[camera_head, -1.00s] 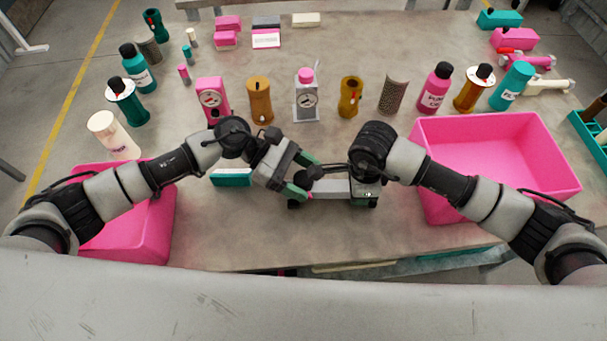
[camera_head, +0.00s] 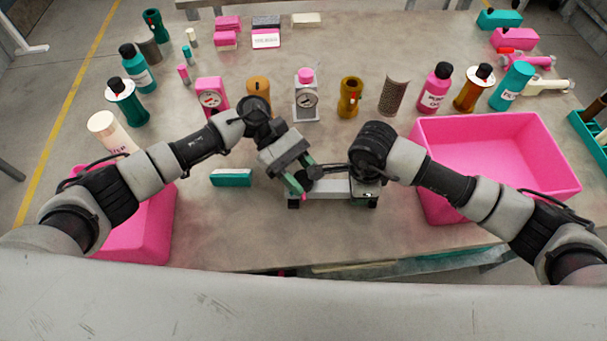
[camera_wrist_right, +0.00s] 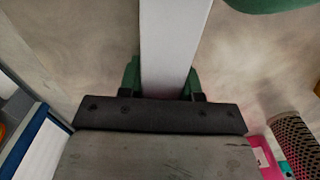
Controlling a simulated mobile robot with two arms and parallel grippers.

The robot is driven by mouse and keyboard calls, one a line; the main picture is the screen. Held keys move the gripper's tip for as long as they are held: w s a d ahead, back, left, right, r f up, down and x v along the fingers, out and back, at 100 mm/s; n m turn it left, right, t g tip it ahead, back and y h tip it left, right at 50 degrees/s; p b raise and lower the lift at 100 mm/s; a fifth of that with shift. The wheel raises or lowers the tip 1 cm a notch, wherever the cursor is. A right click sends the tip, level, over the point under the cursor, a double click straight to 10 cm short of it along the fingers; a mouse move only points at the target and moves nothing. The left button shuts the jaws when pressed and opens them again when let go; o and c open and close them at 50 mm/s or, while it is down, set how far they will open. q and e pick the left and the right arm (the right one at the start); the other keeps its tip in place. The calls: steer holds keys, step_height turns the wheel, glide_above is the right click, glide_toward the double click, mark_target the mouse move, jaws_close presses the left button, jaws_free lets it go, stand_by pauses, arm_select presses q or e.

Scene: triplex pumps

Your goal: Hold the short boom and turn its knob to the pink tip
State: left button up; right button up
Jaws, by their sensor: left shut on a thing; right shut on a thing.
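The short boom (camera_head: 330,187) is a light grey bar lying crosswise near the table's front middle, on dark feet. My right gripper (camera_head: 364,188) is shut on its right part. In the right wrist view, the pale bar (camera_wrist_right: 172,45) runs between the green fingers of my right gripper (camera_wrist_right: 163,80). My left gripper (camera_head: 302,186) comes down steeply at the boom's left end and is shut on its knob, which is mostly hidden by the fingers. A dark rounded part and thin rod show just above the bar. I cannot make out the pink tip or where the knob points.
A teal-and-white block (camera_head: 231,178) lies left of the boom. Pink bins stand at the left (camera_head: 150,225) and right (camera_head: 565,185). Bottles and gauges, including a grey gauge (camera_head: 306,103), line the table behind. The table in front of the boom is clear.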

arm_select(q)
steer(key=o, duration=0.9)
steer(key=shift+o, duration=0.2)
steer(key=shift+a, duration=0.1)
steer(key=v, duration=1.2)
arm_select(e)
steer(key=o, duration=1.2)
steer(key=shift+r, duration=0.15)
